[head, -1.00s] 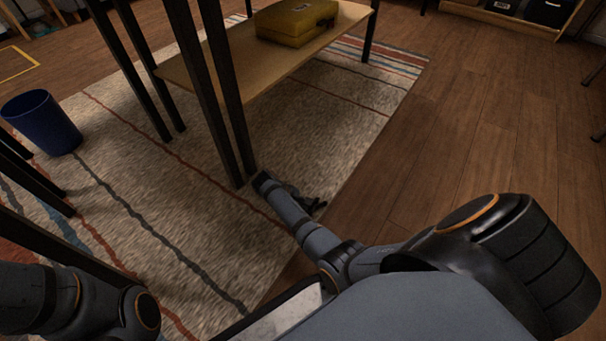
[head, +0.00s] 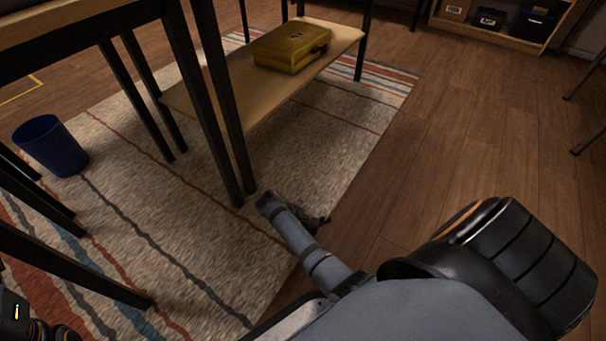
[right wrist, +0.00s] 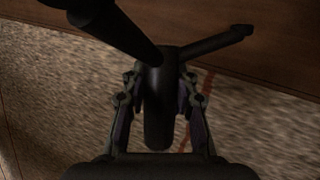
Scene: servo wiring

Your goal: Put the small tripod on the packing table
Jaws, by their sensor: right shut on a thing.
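The small tripod (right wrist: 158,112) is dark, with a thick central stem and legs spreading toward the top of the right wrist view. My right gripper (right wrist: 159,82) is shut on the stem, with one finger on each side. In the head view, my right gripper and the tripod are a small dark shape mostly hidden behind my right arm, low over the rug edge. A table (head: 95,32) with dark legs stands at the upper left; I cannot tell if it is the packing table.
A yellow case (head: 292,48) lies on a low wooden shelf (head: 200,98) between dark table legs (head: 222,110). A blue bin (head: 50,147) stands on the striped rug (head: 190,235). Boxes sit in a shelf unit (head: 490,30) at the back right.

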